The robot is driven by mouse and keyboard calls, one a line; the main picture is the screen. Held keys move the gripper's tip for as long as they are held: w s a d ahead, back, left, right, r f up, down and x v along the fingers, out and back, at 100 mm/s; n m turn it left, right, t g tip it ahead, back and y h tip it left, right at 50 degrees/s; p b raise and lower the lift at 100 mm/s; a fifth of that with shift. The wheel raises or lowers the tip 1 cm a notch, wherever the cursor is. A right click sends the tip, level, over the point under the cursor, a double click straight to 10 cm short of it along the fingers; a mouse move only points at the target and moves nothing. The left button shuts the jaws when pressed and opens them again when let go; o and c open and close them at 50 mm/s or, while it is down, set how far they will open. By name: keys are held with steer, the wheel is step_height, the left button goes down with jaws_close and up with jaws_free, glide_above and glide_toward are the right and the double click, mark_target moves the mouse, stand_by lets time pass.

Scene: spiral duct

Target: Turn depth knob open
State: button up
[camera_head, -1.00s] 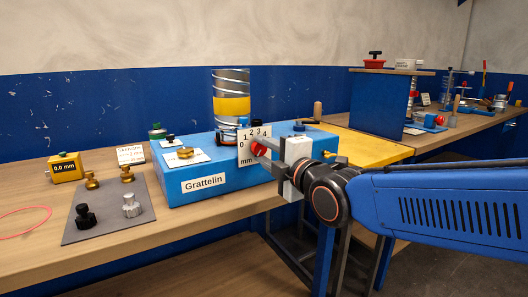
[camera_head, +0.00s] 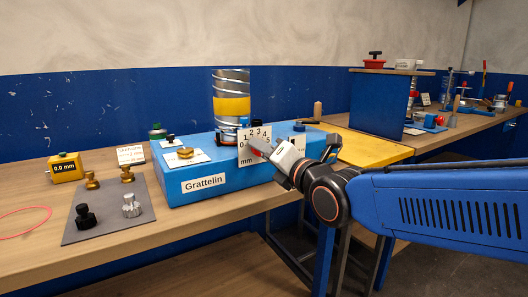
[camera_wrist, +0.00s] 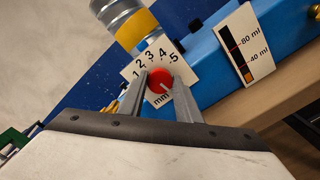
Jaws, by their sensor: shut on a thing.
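The depth knob is red and round with a white pointer line; it shows between my fingers in the wrist view (camera_wrist: 159,80). It sits on a white dial plate (camera_wrist: 179,67) marked 1 to 5 and "mm", on the front of the blue Grattelin box (camera_head: 230,177). My gripper (camera_wrist: 161,88) is shut on the knob, one finger on each side. In the head view my gripper (camera_head: 264,150) is rolled at a slant and hides most of the knob. In the wrist view the pointer line slants toward the lower right.
A silver spiral duct with a yellow band (camera_head: 231,105) stands behind the box. A grey mat (camera_head: 108,211) with several small knobs lies on the bench at left, near a yellow 0.0 mm gauge (camera_head: 66,168). A yellow surface (camera_head: 365,148) lies right of the box.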

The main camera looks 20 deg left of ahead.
steer(key=shift+f+n, duration=0.15)
steer(key=shift+n, duration=0.15)
steer(key=o, duration=1.1)
steer(key=shift+c, duration=0.2)
steer(key=v, duration=1.7)
steer(key=shift+d, duration=0.25)
steer(key=shift+s, duration=0.1)
